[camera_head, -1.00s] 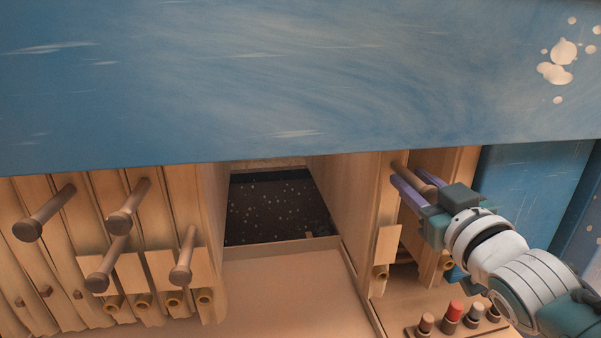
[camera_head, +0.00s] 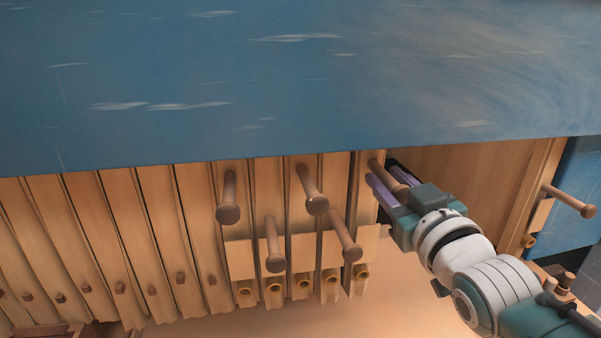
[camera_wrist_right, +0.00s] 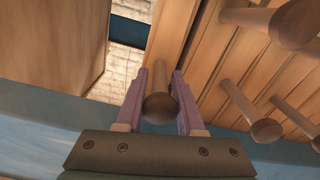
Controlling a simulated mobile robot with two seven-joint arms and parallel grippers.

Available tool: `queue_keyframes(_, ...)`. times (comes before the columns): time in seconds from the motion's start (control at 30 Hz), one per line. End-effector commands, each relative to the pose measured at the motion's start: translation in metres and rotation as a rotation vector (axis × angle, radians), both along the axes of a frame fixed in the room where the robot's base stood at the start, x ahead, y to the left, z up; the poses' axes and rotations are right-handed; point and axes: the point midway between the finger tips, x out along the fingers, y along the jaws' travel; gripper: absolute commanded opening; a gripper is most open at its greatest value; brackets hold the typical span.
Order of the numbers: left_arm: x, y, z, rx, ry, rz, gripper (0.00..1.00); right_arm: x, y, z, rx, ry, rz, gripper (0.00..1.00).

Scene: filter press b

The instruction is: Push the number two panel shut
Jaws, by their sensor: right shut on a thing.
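My right gripper (camera_head: 385,179) has its two lilac fingers shut on a brown peg handle (camera_head: 376,164) on the front of a wooden panel (camera_head: 365,205). In the right wrist view the round-ended handle (camera_wrist_right: 160,107) sits between the fingers. This panel stands upright at the right end of a row of wooden panels (camera_head: 258,200), close beside its neighbour; I cannot tell whether they touch. No number is readable on the panels. My left gripper is not in view.
A blue beam (camera_head: 300,80) runs across above the panels. To the right is an open gap, then another panel (camera_head: 543,185) with its own handle (camera_head: 568,200). Several handles stick out of the row on the left. A pale tray surface (camera_head: 400,300) lies below.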

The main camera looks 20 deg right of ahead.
Motion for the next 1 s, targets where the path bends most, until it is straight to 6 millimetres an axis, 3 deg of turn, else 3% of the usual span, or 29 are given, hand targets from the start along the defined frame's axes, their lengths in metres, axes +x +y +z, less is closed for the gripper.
queue_keyframes(0.53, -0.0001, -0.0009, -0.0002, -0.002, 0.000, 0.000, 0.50, 0.0026, 0.0094, 0.0002, -0.003, 0.001, 0.006, 0.00)
queue_keyframes(0.57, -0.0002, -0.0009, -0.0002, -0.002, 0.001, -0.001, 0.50, 0.0026, 0.0094, 0.0003, -0.003, 0.001, 0.006, 0.40)
queue_keyframes(0.6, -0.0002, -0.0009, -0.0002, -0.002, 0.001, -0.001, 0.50, 0.0024, 0.0092, 0.0003, -0.003, 0.001, 0.006, 0.45)
queue_keyframes(0.67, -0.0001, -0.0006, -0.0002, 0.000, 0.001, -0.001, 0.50, 0.0023, 0.0088, 0.0003, -0.003, 0.001, 0.005, 0.52)
queue_keyframes(1.0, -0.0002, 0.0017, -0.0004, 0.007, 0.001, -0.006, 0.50, 0.0011, 0.0069, -0.0003, -0.002, 0.002, 0.002, 0.52)
